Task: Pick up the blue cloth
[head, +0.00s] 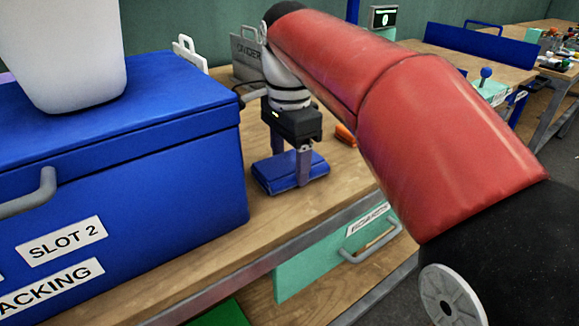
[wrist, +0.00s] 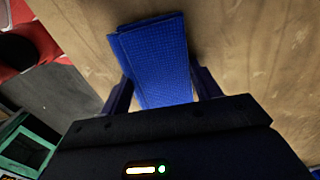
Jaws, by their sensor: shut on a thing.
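The blue cloth (head: 276,173) is a folded, flat blue pad on the wooden workbench, right of the big blue box. It also shows in the wrist view (wrist: 158,60), with a woven texture, lying between my fingers. My gripper (head: 291,180) points down at the cloth, with its fingers on either side of it. In the wrist view my gripper (wrist: 165,88) is shut on the cloth, and its body hides the cloth's near end. The cloth appears at or very near the bench surface; I cannot tell whether it is clear of it.
A large blue box (head: 140,190) labelled SLOT 2 stands close on the left, with a white container (head: 65,50) on its lid. An orange object (head: 345,134) lies behind my gripper. A grey divider (head: 246,60) stands farther back. The bench's front edge is near, above a green drawer (head: 340,250).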

